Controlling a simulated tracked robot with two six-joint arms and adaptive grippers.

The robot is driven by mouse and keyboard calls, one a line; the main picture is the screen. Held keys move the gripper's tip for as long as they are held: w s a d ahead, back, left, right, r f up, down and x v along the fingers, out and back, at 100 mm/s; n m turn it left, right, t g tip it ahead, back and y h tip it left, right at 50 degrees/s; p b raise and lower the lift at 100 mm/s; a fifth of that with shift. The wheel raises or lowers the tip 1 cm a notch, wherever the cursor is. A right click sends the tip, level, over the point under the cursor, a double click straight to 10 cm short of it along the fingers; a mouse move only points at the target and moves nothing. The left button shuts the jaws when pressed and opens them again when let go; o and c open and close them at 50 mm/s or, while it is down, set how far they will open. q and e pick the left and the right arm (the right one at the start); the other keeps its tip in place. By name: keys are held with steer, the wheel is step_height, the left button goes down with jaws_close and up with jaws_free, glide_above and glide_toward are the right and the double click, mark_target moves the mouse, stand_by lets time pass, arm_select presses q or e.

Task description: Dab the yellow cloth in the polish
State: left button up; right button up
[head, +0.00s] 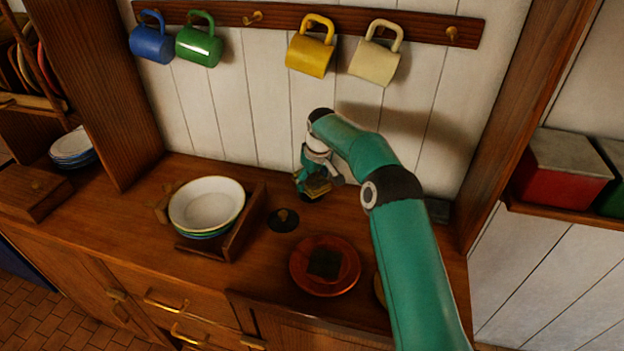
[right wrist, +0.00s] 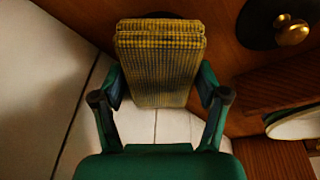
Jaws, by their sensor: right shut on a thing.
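My right gripper (head: 322,180) is shut on the yellow cloth (head: 318,188), near the wall at the back of the wooden counter. In the right wrist view the yellow cloth (right wrist: 160,60) is a folded pad with a dark check, held between the two fingers (right wrist: 160,95). A dark round edge shows just behind the cloth's far end there; the cloth hides most of it, and I cannot tell whether they touch. No open polish is clearly visible. A dark round lid with a brass knob (head: 284,219) lies on the counter; it also shows in the right wrist view (right wrist: 291,33). My left gripper is not in view.
A red-orange plate (head: 298,275) holds a dark green folded cloth (head: 324,263). A wooden rack (head: 246,222) holds stacked plates (head: 207,203) left of the lid. Several mugs hang from a rail (head: 228,12) above. My right arm covers the counter's right part.

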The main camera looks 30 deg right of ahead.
mark_target(312, 178)
steer(key=shift+f, duration=0.1)
stand_by(0.4)
step_height(312, 178, up, 5)
steer(key=p, duration=0.4)
steer(key=shift+p, duration=0.3)
steer(key=shift+r, duration=1.05)
steer(key=shift+f, duration=0.1)
